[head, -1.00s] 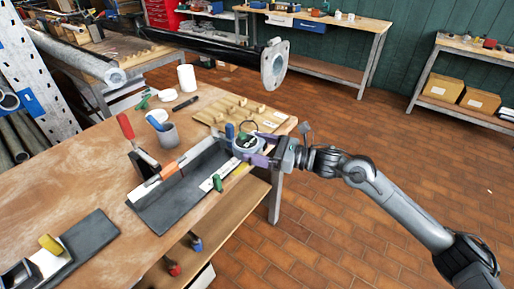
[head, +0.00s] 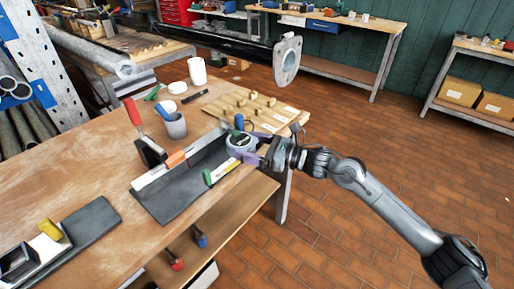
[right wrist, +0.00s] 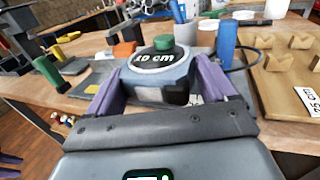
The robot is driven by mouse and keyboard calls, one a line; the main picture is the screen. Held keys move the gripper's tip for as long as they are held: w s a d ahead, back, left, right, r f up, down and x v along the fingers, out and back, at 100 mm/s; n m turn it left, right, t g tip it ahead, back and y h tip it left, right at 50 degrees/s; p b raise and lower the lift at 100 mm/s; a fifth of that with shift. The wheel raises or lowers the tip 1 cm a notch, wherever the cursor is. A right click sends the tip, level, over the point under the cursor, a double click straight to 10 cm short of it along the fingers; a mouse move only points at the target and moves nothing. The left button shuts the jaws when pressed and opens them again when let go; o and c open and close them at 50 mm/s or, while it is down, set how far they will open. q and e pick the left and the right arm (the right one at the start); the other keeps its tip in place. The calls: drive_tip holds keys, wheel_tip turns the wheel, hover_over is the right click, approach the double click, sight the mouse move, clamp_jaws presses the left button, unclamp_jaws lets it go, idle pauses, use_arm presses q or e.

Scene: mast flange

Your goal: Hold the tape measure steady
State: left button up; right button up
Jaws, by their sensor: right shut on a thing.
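The round grey tape measure (head: 240,141) is near the right end of the bench, beside the dark angled metal piece (head: 176,203). My right gripper (head: 254,150) is shut on it, with a purple finger on either side. In the right wrist view the tape measure (right wrist: 162,88) sits between the fingers, its dark face reading "10 cm", with a green knob (right wrist: 164,43) at its far edge. A green-ended item (head: 207,178) lies by the metal piece's near edge. The tape measure's underside is hidden. My left gripper does not show.
A blue upright post (head: 239,122) and a wooden board with pegs (head: 270,109) are close behind the tape measure. A red-handled clamp (head: 133,112) and a grey cup (head: 175,125) stand farther left. The bench's left middle (head: 85,170) is clear.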

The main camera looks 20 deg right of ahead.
sight(232, 163)
drive_tip(key=shift+w+a+f+b, duration=1.15)
drive_tip(key=shift+a+f+b, duration=0.1)
drive_tip(key=shift+f+b, duration=0.25)
drive_tip(key=shift+w+a+f+b, duration=1.15)
drive_tip(key=shift+a+f+b, duration=0.1)
drive_tip(key=shift+f+b, duration=0.2)
drive_tip(key=shift+f, duration=0.35)
